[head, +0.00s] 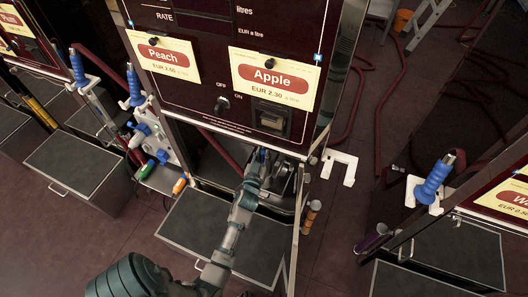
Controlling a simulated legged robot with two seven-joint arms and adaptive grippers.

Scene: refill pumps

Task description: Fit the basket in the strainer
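My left arm comes in from the lower left and reaches into the dark opening under the Peach and Apple pump. My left gripper (272,168) is at that opening, in shadow below the front panel. Its fingers are small, dark and partly covered, so I cannot tell whether they are open or shut or hold anything. I cannot make out the basket or the strainer; the inside of the opening is mostly hidden by the arm and the panel. My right gripper is not in view.
The pump's front panel (215,112) hangs just above my gripper. A grey-topped drawer (190,222) stands out below the arm. A white bracket (340,167) projects at the pump's right side. Blue-handled nozzles (134,88) hang at the left. Another pump with a nozzle (433,182) stands right.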

